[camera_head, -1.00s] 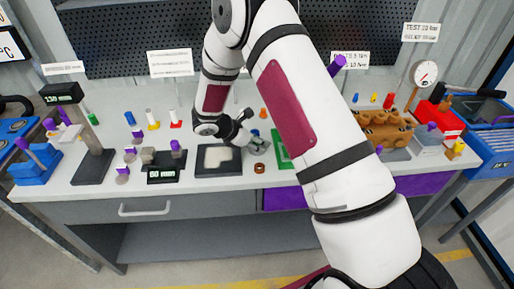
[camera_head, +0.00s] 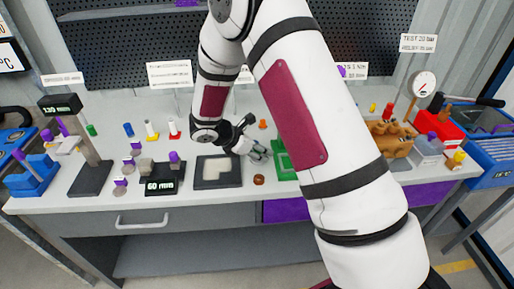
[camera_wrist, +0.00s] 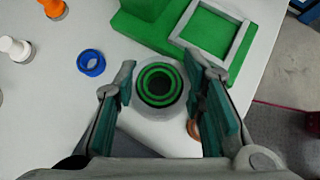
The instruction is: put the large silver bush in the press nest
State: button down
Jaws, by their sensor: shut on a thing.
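In the wrist view my gripper (camera_wrist: 160,82) has its two fingers on either side of a large silver bush (camera_wrist: 160,112), a round grey ring seen from above. The fingers are shut on it. Its inside shows green rings around a dark centre. In the head view my gripper (camera_head: 262,153) is low over the bench, right of the dark square pad, and the bush is too small to make out. A green fixture (camera_wrist: 142,30) with a grey-rimmed square recess stands just beyond the bush. I cannot tell which part is the press nest.
A blue ring (camera_wrist: 91,62) lies left of my gripper. A copper-brown ring (camera_head: 258,180) lies close by toward the front edge. A dark pad (camera_head: 205,182) with a pale inset is to the left. My arm hides part of the bench's right half.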

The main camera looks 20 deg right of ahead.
jog(key=s+a+r, duration=0.1)
jog(key=s, duration=1.2)
jog(key=shift+s+a, duration=0.15)
jog(key=shift+r, duration=0.1)
jog(key=w+a+r+n+t+y, duration=0.3)
jog(key=w+r+n, duration=0.3)
jog(key=w+r, duration=0.15)
jog(key=w+a+r+n+t+y, duration=0.3)
jog(key=w+r+n+t, duration=0.1)
jog(key=w+r+n, duration=0.3)
jog(key=s+d+f+m+g+h+p, duration=0.2)
jog(key=s+d+f+m+g+h, duration=0.1)
jog(key=s+f+m, duration=0.35)
jog(key=s+d+f+m+g+h+p, duration=0.1)
jog(key=s+d+f+m+g+h, duration=0.25)
jog(key=s+f+m, duration=0.35)
jog(key=shift+n+y, duration=0.25)
jog(key=shift+n, duration=0.2)
jog(key=w, duration=0.5)
jog(key=w+f, duration=0.1)
jog(key=w, duration=0.3)
jog(key=w+d+f, duration=0.1)
jog(key=w, duration=0.4)
jog(key=shift+w, duration=0.35)
jog(key=shift+w+f+p, duration=0.1)
jog(key=shift+f+p, duration=0.55)
jog(key=shift+f, duration=1.15)
jog(key=shift+f, duration=0.1)
